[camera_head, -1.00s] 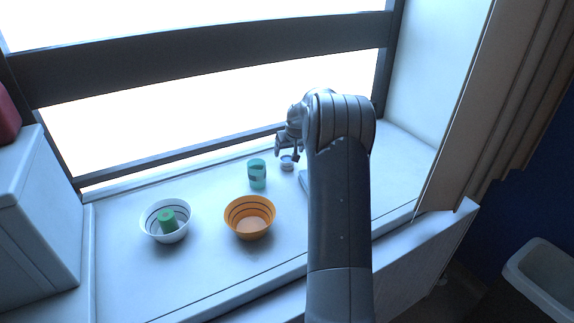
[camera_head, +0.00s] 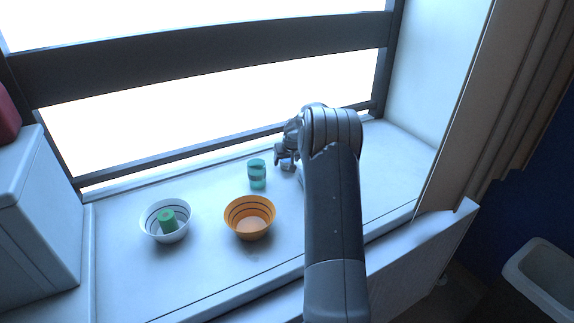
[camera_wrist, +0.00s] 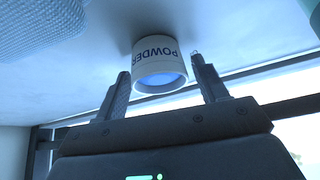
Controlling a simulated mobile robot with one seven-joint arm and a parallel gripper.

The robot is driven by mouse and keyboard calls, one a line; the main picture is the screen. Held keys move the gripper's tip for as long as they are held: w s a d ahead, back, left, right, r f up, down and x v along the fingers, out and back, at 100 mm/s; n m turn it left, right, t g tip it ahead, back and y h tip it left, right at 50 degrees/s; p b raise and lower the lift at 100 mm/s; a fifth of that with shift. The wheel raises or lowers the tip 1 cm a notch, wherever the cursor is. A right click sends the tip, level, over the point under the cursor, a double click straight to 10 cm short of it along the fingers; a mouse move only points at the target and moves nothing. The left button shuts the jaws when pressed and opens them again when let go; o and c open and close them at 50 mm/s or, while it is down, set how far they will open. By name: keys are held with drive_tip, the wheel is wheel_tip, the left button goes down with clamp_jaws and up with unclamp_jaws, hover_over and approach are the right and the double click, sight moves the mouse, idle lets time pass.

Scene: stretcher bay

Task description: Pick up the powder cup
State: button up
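The powder cup (camera_wrist: 157,66) is a small white cup with "POWDER" printed on its side. In the wrist view it stands at the fingertips of my gripper (camera_wrist: 160,72). The two fingers are open, one on each side of the cup, with a small gap visible at each side. In the head view my gripper (camera_head: 285,160) is low over the sill, right of the teal cup. It hides most or all of the powder cup there.
A teal cup (camera_head: 257,174) stands close left of my gripper. An orange bowl (camera_head: 249,233) and a white bowl (camera_head: 150,232) holding a green cylinder (camera_head: 167,221) are nearer the front left. A textured pale cloth (camera_wrist: 45,30) lies near the powder cup. The window frame (camera_head: 200,152) runs behind.

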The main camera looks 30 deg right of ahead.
drive_tip(key=c, duration=0.8)
drive_tip(key=shift+r, duration=0.15)
